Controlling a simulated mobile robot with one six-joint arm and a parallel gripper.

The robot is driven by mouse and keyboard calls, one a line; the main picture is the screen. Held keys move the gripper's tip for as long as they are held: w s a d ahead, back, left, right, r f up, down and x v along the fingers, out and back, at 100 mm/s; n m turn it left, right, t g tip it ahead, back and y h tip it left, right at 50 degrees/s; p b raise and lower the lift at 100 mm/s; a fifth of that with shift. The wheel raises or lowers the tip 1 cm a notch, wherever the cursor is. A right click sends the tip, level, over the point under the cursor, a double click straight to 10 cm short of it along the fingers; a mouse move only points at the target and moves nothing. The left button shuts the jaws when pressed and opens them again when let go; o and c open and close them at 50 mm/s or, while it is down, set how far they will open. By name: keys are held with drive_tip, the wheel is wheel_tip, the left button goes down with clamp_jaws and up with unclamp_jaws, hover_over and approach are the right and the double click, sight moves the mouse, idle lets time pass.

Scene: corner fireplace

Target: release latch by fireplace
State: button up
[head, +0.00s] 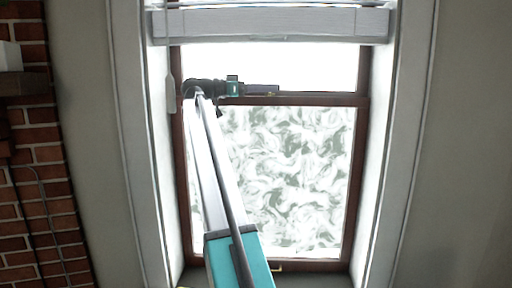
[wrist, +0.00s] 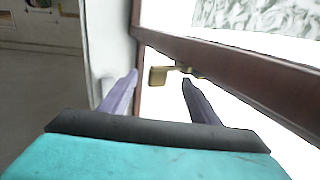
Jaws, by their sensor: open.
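The brass latch (wrist: 160,75) sits on the dark brown window rail (wrist: 230,62) in the wrist view. A tiny brass spot by my fingertips in the head view (head: 271,94) appears to be the same latch. My gripper (wrist: 160,80) is open, with its two purple-grey fingers on either side of the latch in the picture. The latch lies at or just beyond the fingertips; I cannot tell whether they touch it. In the head view my gripper (head: 262,90) points right along the middle rail of the window.
A small brass piece (head: 278,268) is on the bottom window rail. A raised white blind (head: 270,24) hangs above. White window casing (head: 130,130) stands left and right. A brick wall (head: 45,190) is at far left.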

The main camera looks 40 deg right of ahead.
drive_tip(key=shift+s+d+f+n+t+h+b, duration=0.15)
drive_tip(key=shift+n+t+b, duration=0.35)
drive_tip(key=shift+b, duration=0.55)
drive_tip(key=shift+s+d+n+t+h+b, duration=0.15)
drive_tip(key=shift+s+n+t+b, duration=0.15)
drive_tip(key=shift+t+b, duration=0.6)
drive_tip(key=shift+s+n+t+b, duration=0.1)
drive_tip(key=shift+n+t+b, duration=0.45)
drive_tip(key=shift+b, duration=0.25)
drive_tip(key=n+t+p, duration=0.1)
drive_tip(key=t+p, duration=0.1)
drive_tip(key=t, duration=0.1)
drive_tip(key=d+n+t+p, duration=0.1)
drive_tip(key=n+t+p, duration=0.1)
drive_tip(key=s+d+n+t+p, duration=0.1)
drive_tip(key=n+t+p, duration=0.1)
drive_tip(key=t, duration=0.1)
drive_tip(key=shift+r+n+t+y, duration=0.25)
drive_tip(key=shift+r+t+y, duration=0.05)
drive_tip(key=shift+t+y, duration=0.1)
